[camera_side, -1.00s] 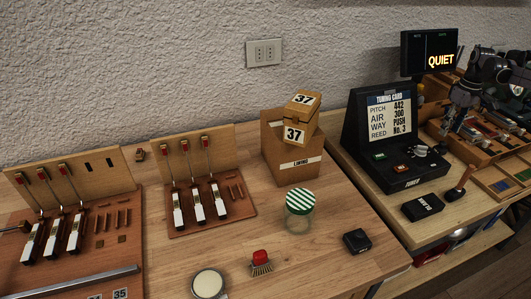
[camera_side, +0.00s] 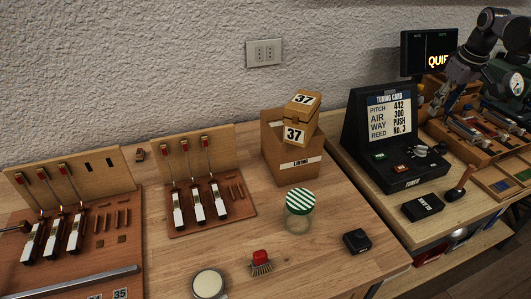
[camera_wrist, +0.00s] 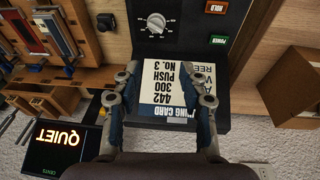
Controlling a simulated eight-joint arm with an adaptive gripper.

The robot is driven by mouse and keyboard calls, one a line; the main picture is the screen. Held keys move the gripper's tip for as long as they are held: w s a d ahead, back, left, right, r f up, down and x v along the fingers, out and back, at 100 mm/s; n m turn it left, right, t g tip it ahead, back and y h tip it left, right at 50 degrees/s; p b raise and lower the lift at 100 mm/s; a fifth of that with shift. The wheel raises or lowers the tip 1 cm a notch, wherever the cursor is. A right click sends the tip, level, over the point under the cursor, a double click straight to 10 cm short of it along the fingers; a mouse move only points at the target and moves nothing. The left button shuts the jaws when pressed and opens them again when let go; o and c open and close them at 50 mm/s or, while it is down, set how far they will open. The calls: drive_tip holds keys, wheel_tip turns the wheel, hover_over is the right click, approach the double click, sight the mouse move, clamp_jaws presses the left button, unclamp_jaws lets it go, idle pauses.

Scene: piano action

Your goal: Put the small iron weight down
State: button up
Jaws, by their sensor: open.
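My gripper (camera_side: 436,108) is at the right in the side view, in front of the lit sign and beside the tuner case. In the wrist view my gripper (camera_wrist: 162,72) is open, with nothing between its fingers. The printed tuning card (camera_wrist: 165,82) shows beyond and between them. I cannot make out an iron weight for certain. A small dark rounded object (camera_wrist: 107,21) lies on the wood at upper left in the wrist view, but I cannot tell what it is.
The black tuner case (camera_side: 385,125) stands open with a dial (camera_wrist: 157,22). The QUIET sign (camera_side: 425,52) rises behind it. A wooden tool tray (camera_side: 457,142) lies right of the case. A glass jar (camera_side: 299,215) and cardboard box (camera_side: 290,172) stand on the left bench, with bare wood between.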

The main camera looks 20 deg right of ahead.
drive_tip(key=s+a+t, duration=0.2)
drive_tip(key=s+a, duration=0.7)
drive_tip(key=a, duration=0.2)
drive_tip(key=shift+s+a+f+t, duration=0.15)
drive_tip(key=shift+s+a+t, duration=0.05)
drive_tip(key=shift+s+t, duration=0.1)
drive_tip(key=shift+o, duration=0.2)
drive_tip(key=s+a+f+t+y, duration=0.1)
drive_tip(key=s+a+f+t, duration=0.1)
drive_tip(key=s+a+f, duration=0.4)
drive_tip(key=s, duration=0.2)
drive_tip(key=shift+s+a+f, duration=0.15)
drive_tip(key=shift+s+a, duration=0.1)
drive_tip(key=shift+s, duration=0.15)
